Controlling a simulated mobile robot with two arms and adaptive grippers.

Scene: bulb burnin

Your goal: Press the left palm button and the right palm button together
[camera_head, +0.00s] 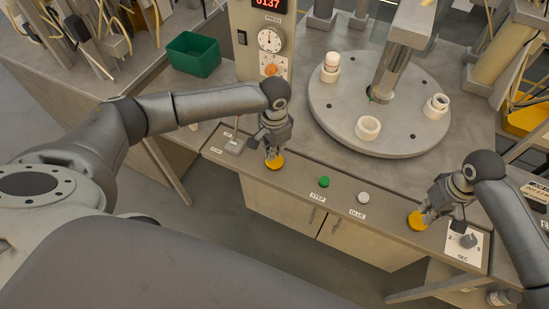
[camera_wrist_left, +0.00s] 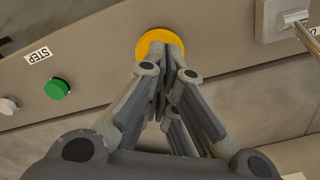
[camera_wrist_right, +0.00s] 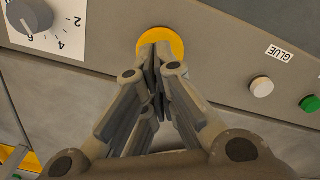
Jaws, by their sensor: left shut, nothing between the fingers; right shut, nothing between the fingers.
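The left palm button (camera_head: 275,162) is a yellow disc on the front panel of the bench. It also shows in the left wrist view (camera_wrist_left: 152,40). My left gripper (camera_head: 272,153) is shut and empty, with its fingertips over this button. The right palm button (camera_head: 416,220) is a matching yellow disc further right on the panel, also in the right wrist view (camera_wrist_right: 160,36). My right gripper (camera_head: 425,215) is shut and empty, with its fingertips over that button. The fingers partly hide both buttons. I cannot tell whether the fingertips touch or press them.
A green STEP button (camera_head: 323,182) and a white GLUE button (camera_head: 363,197) sit between the yellow buttons. A SEC dial (camera_head: 468,241) is right of my right gripper. A lever switch (camera_head: 234,145) is left of my left gripper. A round turntable (camera_head: 390,138) stands behind.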

